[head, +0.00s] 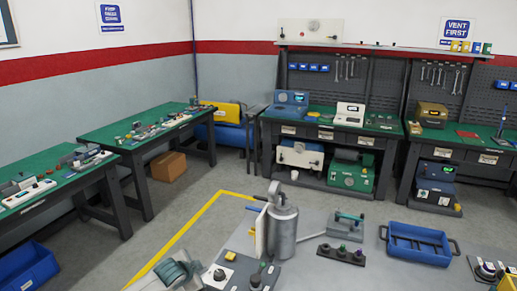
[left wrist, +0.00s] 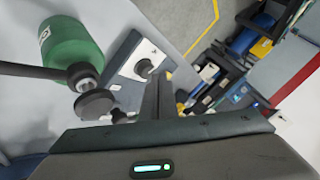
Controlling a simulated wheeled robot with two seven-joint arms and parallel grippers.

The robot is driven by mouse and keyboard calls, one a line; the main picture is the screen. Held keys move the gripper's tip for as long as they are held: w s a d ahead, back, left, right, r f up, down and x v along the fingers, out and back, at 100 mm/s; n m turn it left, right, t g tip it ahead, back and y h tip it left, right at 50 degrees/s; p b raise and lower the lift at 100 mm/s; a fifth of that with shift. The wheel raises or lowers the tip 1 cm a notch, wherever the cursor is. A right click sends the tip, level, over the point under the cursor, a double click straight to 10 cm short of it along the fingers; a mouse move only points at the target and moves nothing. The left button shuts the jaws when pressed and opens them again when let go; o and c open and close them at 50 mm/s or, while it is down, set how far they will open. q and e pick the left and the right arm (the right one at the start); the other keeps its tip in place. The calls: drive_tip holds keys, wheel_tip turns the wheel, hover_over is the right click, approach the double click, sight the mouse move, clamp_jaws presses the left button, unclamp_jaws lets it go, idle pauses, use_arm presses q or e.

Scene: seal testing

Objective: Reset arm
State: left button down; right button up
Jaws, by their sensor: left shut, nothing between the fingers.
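My left gripper (head: 180,271) is at the bottom left of the head view, at the near left edge of the grey bench (head: 310,278). Its fingers are shut and empty in the left wrist view (left wrist: 156,98). Just right of it in the head view is a white panel with a black knob (head: 219,274). A white panel with a dark knob (left wrist: 143,66) also shows close to the fingertips in the left wrist view. I cannot tell whether the fingers touch it. My right gripper is not in view.
A grey metal cylinder (head: 283,232) stands upright on the bench. A black strip with several knobs (head: 340,254) and a blue tray (head: 418,260) lie to its right. A green cylinder (left wrist: 75,50) is left of the fingers in the wrist view. Open floor (head: 185,210) lies beyond.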

use_arm(q)
drive_tip(key=a+y, duration=0.1)
drive_tip(key=a, duration=0.8)
drive_tip(key=s+a+f+n+g+y, duration=0.35)
drive_tip(key=s+a+f+n, duration=0.25)
drive_tip(key=s+a+f, duration=2.2)
drive_tip(key=s+a+f+n+g+y, duration=0.1)
drive_tip(key=s+a+f, duration=0.3)
drive_tip(key=s, duration=0.8)
drive_tip(key=s+a+f+g+y, duration=0.15)
drive_tip(key=s+a, duration=0.45)
drive_tip(key=s, duration=0.7)
drive_tip(key=s+a+f+n+g+y, duration=0.1)
drive_tip(key=s+a+f, duration=0.3)
drive_tip(key=s, duration=0.8)
drive_tip(key=s+d+f+n+h, duration=0.15)
drive_tip(key=d+f, duration=0.25)
drive_tip(key=d, duration=1.1)
drive_tip(key=s+d+f+h, duration=0.2)
drive_tip(key=d+f+h, duration=0.15)
drive_tip(key=d, duration=1.25)
drive_tip(key=s+d+f+h, duration=0.15)
drive_tip(key=d+f, duration=0.25)
drive_tip(key=d, duration=1.1)
wheel_tip(320, 180, down, 12)
drive_tip(key=a+b, duration=0.1)
drive_tip(key=b, duration=1.1)
drive_tip(key=shift+s+f+g+y, duration=0.15)
drive_tip(key=shift+s+g+y, duration=0.1)
drive_tip(key=shift+g+y, duration=0.15)
